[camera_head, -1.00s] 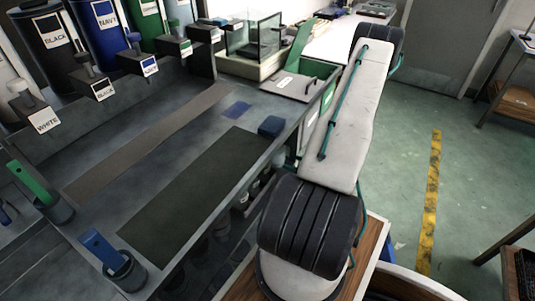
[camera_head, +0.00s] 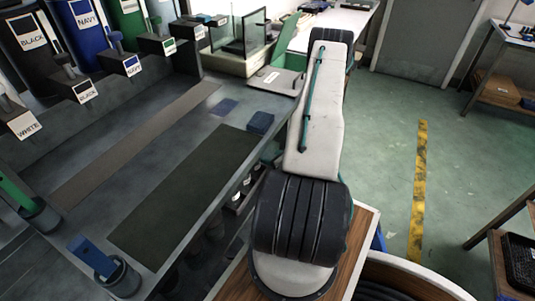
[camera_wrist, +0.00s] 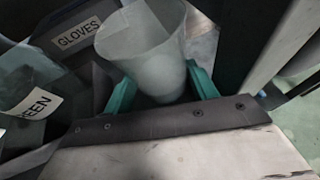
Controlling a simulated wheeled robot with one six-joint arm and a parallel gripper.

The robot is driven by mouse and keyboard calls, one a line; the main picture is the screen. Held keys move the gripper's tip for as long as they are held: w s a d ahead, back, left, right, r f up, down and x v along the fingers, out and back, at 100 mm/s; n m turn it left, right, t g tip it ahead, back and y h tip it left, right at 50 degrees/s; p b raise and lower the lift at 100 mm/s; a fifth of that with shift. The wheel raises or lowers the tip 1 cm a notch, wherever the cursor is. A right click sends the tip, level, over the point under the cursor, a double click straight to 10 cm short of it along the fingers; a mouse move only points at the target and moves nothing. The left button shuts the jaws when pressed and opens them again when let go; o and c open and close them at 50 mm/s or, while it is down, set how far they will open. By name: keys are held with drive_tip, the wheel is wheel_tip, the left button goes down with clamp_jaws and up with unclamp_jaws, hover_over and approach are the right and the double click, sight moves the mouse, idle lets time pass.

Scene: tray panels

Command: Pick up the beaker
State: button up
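A translucent, whitish beaker (camera_wrist: 145,48) fills the upper middle of the wrist view, with its wide mouth toward the top. The two green fingers of my gripper (camera_wrist: 163,84) flank its lower part, one on each side. Both fingers appear to touch its walls, so the gripper looks shut on it. The dark gripper body lies below the beaker in the wrist view. In the head view, my arm hides the gripper and no beaker can be made out.
In the head view, the grey tray bench (camera_head: 150,130) lies left, a glass tank (camera_head: 240,35) stands at the back, and green floor (camera_head: 390,130) is open at right.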

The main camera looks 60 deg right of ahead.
sight(274, 151)
drive_tip(key=shift+c, duration=0.9)
drive_tip(key=shift+r, duration=0.2)
drive_tip(key=shift+r, duration=1.35)
drive_tip(key=shift+s+r, duration=0.15)
drive_tip(key=shift+r, duration=0.15)
drive_tip(key=s+a, duration=0.2)
drive_tip(key=s, duration=1.5)
drive_tip(key=shift+s+a, duration=0.25)
drive_tip(key=shift+a, duration=0.1)
drive_tip(key=shift+f, duration=0.1)
